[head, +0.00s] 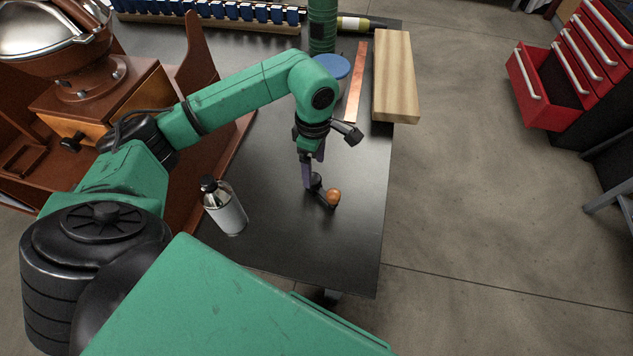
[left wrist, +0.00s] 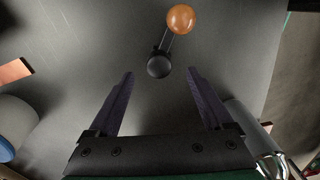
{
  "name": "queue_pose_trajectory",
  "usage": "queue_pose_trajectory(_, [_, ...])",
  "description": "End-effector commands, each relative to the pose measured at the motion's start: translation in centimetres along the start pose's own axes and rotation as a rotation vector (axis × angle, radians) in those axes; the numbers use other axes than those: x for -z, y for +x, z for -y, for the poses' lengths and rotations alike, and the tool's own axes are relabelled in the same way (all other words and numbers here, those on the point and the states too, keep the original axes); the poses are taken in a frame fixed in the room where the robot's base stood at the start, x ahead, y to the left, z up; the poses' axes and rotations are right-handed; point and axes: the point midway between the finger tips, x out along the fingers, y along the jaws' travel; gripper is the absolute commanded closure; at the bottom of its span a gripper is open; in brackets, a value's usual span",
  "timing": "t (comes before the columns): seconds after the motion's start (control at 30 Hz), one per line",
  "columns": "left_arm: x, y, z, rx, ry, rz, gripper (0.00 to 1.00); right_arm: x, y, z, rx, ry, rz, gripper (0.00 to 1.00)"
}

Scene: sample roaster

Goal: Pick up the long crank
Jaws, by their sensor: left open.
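The crank (head: 324,197) lies on the dark table. It has a dark arm, a round black end and an orange-brown ball knob (head: 333,196). In the left wrist view the crank's black end (left wrist: 160,66) is just beyond and between the fingertips, and the ball knob (left wrist: 181,18) is farther off at the top. My left gripper (head: 309,182) points down beside the black end, with its purple fingers spread and nothing between them (left wrist: 161,75). I cannot tell whether a finger touches the crank. My right gripper is not in view.
A bottle (head: 228,212) stands left of the crank. A wooden block (head: 395,75), a copper strip (head: 356,85), a blue round lid (head: 332,67) and a green cylinder (head: 322,25) are farther back. The roaster (head: 85,75) is at left. The table right of the crank is clear.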

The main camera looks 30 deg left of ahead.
Motion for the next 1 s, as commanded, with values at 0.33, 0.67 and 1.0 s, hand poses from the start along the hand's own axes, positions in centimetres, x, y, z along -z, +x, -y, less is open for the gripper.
queue_pose_trajectory(0.33, [0.1, 5.1, -0.3, 0.001, 0.0, -0.001, 0.16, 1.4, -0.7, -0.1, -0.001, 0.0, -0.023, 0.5])
queue_pose_trajectory(0.67, [0.1, 5.0, -0.3, 0.0, 0.0, 0.0, 0.81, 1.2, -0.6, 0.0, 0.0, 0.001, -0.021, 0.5])
queue_pose_trajectory(1.0, [0.1, 4.9, -0.3, -0.001, 0.0, 0.001, 1.0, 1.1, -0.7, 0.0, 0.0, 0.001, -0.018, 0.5])
